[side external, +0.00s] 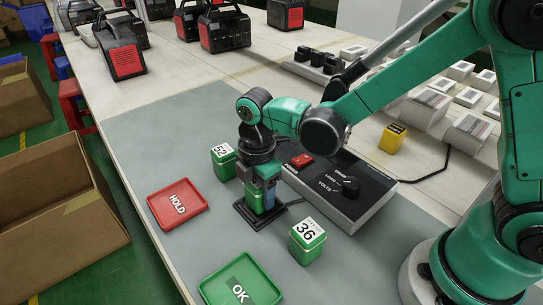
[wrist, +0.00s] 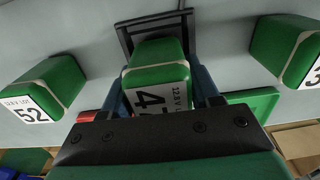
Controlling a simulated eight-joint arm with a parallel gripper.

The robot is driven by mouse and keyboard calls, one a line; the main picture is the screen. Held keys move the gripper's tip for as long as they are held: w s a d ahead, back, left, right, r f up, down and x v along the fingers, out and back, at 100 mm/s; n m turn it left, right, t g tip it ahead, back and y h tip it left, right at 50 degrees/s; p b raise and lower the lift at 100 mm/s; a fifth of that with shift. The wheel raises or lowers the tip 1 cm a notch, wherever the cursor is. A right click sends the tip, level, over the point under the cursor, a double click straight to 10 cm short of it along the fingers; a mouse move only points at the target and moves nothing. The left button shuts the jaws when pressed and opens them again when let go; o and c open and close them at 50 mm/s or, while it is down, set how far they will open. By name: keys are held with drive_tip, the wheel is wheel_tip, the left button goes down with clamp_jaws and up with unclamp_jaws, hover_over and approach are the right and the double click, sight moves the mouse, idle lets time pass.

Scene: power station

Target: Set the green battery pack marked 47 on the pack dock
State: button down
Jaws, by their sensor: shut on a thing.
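The green battery pack marked 47 (wrist: 158,75) is between the blue fingers of my gripper (wrist: 162,92), which is shut on it. In the side view, my gripper (side external: 262,194) points down and holds the pack (side external: 253,200) at the black pack dock (side external: 245,213), partly hidden by the fingers. The dock's black frame (wrist: 124,38) also shows beyond the pack in the wrist view. The pack looks upright and over the dock; I cannot tell whether its base touches it.
Green packs marked 52 (side external: 223,162) and 36 (side external: 307,241) stand on either side of the dock. A red HOLD tray (side external: 160,196) and a green OK tray (side external: 212,289) lie nearby. A tester box (side external: 340,205) with a knob stands close on the right.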

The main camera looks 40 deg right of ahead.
drive_tip(key=shift+f, duration=0.25)
drive_tip(key=shift+c, duration=0.6)
unclamp_jaws()
wheel_tip(320, 180, up, 5)
drive_tip(key=shift+r, duration=0.1)
drive_tip(key=shift+d+r, duration=0.1)
drive_tip(key=shift+r, duration=0.2)
drive_tip(key=s+d+r+m+t, duration=0.2)
drive_tip(key=d+m, duration=0.3)
drive_tip(key=m, duration=0.4)
drive_tip(key=s+d+r+m+t, duration=0.3)
drive_tip(key=d+m+t, duration=0.2)
drive_tip(key=m, duration=0.4)
drive_tip(key=shift+s+d+r, duration=0.15)
drive_tip(key=shift+d+r, duration=0.2)
drive_tip(key=shift+d, duration=0.05)
